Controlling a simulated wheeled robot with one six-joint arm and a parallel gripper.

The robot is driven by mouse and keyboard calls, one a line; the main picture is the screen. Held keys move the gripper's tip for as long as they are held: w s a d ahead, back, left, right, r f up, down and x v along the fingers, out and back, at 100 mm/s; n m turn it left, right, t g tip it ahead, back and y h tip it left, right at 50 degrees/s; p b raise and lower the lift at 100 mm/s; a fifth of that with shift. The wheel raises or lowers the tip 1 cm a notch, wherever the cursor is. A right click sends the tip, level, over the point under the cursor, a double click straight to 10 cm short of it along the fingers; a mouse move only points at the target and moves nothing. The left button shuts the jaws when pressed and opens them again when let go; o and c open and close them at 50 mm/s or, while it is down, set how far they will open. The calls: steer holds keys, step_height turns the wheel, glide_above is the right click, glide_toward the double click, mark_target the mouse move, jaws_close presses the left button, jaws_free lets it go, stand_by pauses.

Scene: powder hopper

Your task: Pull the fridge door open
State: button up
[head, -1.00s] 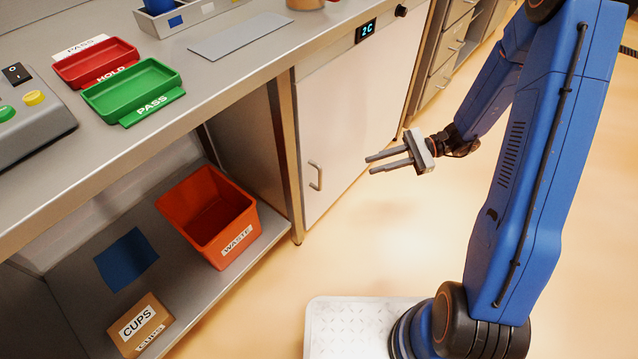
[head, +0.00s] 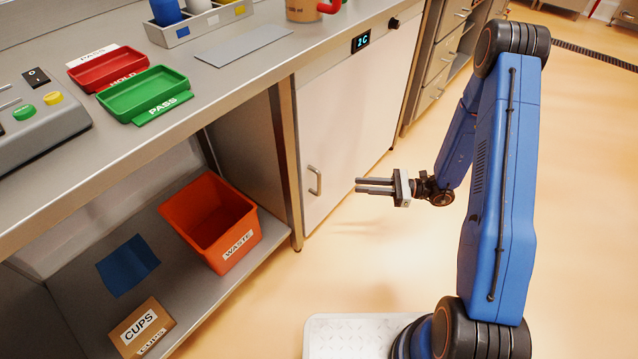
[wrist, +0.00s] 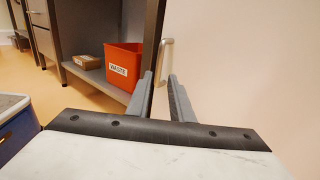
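The fridge door (head: 356,118) is a pale panel under the counter, closed, with a display reading 2C above it. Its handle (head: 315,181) is a short vertical metal bar near the door's lower left edge. In the wrist view the handle (wrist: 163,58) shows just beyond and between the fingertips. My gripper (head: 358,185) is to the right of the handle in the head view, pointing at it, with a gap between them. The two fingers (wrist: 160,85) are apart with nothing between them, so my gripper is open and empty.
An orange waste bin (head: 238,252) and a cups box (head: 141,327) sit on the lower shelf (head: 205,318) left of the fridge. A metal leg (head: 293,215) stands beside the door. The floor (head: 400,250) before the door is clear.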

glide_above(319, 197)
steer(key=shift+w, duration=0.45)
stand_by(0.3)
steer(key=shift+c, duration=0.3)
jaws_close()
